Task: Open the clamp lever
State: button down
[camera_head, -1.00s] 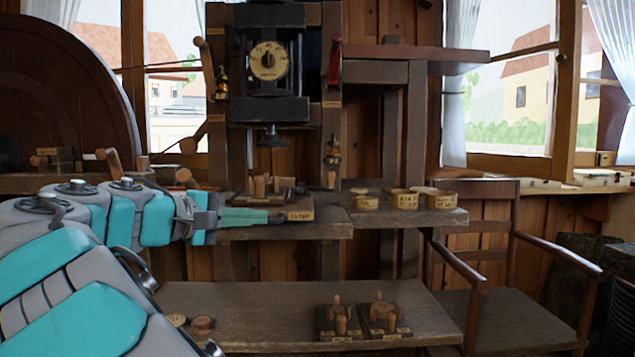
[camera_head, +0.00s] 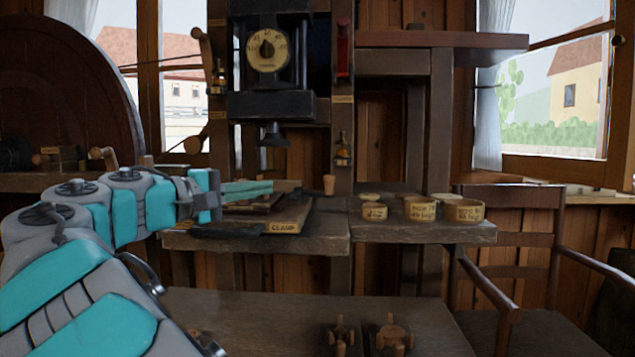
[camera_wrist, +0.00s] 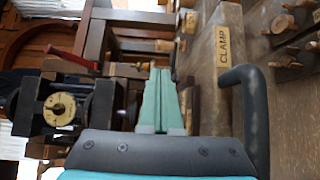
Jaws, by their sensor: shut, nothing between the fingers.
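The clamp (camera_head: 287,227), a wooden block with a yellow CLAMP label, sits on the upper shelf; its label also shows in the wrist view (camera_wrist: 223,46). A dark bar, apparently the clamp lever (camera_head: 225,231), lies low along the shelf's front, left of the label. In the wrist view a dark bent bar (camera_wrist: 254,115), apparently the same lever, stands right of the fingers. My gripper (camera_head: 268,187) is above the clamp with its teal fingers shut and empty. In the wrist view the fingers (camera_wrist: 160,80) are together, apart from the bar. The arm and fingers hide part of the clamp.
A black press with a round dial (camera_head: 268,50) stands behind the clamp. Several labelled round tins (camera_head: 420,209) are on the shelf at right. Wooden pieces (camera_head: 390,335) stand on the lower bench. A chair (camera_head: 510,240) is at right.

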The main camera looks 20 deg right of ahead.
aim_at(325, 180)
jog(key=x, duration=1.3)
jog(key=shift+w+d+f, duration=0.1)
jog(key=shift+w+d, duration=0.05)
jog(key=shift+d, duration=0.2)
jog(key=shift+d+n+t+y, duration=0.3)
jog(key=shift+d+n+t, duration=0.1)
jog(key=shift+d+t, duration=0.3)
jog(key=shift+w+d+n+t+y, duration=0.3)
jog(key=shift+n+t, duration=0.2)
jog(key=shift+t, duration=0.1)
jog(key=v, duration=1.4)
jog(key=shift+w+a+b, duration=0.15)
jog(key=shift+b, duration=0.25)
